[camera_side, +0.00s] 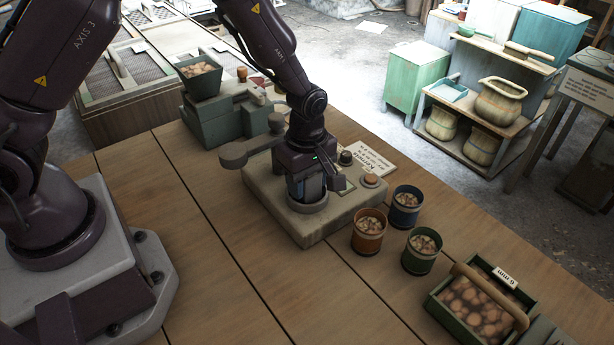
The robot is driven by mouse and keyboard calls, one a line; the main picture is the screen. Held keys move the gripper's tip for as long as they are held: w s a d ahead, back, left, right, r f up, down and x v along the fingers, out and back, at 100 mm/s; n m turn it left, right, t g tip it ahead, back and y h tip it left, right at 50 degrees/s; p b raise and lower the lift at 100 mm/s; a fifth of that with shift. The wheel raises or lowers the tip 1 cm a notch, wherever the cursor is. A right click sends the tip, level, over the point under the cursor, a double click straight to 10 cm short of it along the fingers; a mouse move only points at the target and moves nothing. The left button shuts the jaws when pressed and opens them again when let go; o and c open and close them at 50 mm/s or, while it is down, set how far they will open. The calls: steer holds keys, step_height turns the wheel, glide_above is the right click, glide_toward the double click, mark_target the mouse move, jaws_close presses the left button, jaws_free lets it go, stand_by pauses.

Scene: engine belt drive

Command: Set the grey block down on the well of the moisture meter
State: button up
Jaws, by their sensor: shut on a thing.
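The moisture meter (312,233) is a beige box on the wooden table, with a label, knobs and a round raised well (310,206) on its top. My gripper (308,191) points down right over the well and is shut on the grey block. Only a small blue-grey part between the fingers shows, and the fingers hide most of the block. The fingers' lower ends are at or inside the well's rim; I cannot tell whether the block touches the bottom. The meter's grey swing arm (243,152) stands out to the left, clear of the well.
An orange cup (368,236), a blue cup (405,207) and a green cup (421,254), all filled with kernels, stand right of the meter. A green handled crate (446,311) is at front right. A green machine with a hopper (200,82) stands behind.

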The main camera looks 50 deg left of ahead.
steer(key=o, duration=1.6)
steer(key=shift+c, duration=0.2)
steer(key=shift+r, duration=4.5)
